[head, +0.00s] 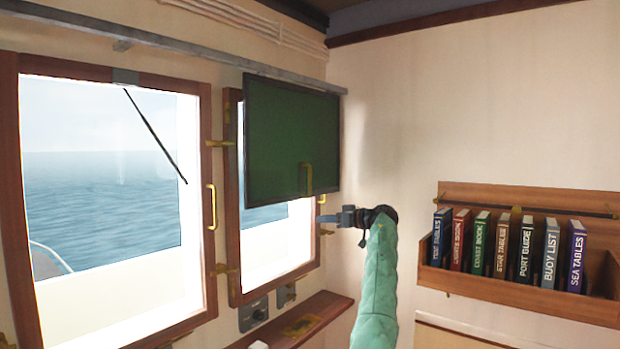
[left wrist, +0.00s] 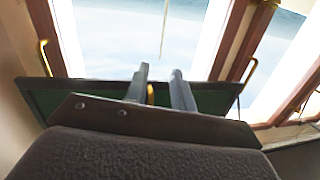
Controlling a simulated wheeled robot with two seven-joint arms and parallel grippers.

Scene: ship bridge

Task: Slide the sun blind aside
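The sun blind (head: 290,135) is a dark green panel hanging from a grey rail (head: 210,58). It covers the upper right part of the right-hand window. A yellow handle (head: 308,178) is on its lower part. My left gripper (head: 325,217) is just below and right of that handle, fingers pointing left. In the left wrist view the two fingers (left wrist: 160,78) stand apart, with a bit of yellow between them, probably the handle; I cannot tell whether they touch it. The blind's green (left wrist: 215,101) shows behind the fingers. My right gripper is out of view.
The left window (head: 100,200) has a wooden frame and a yellow handle (head: 211,207). A book rack (head: 480,277) with several books is on the right wall. A wooden ledge (head: 300,320) runs below the windows. The rail is clear left of the blind.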

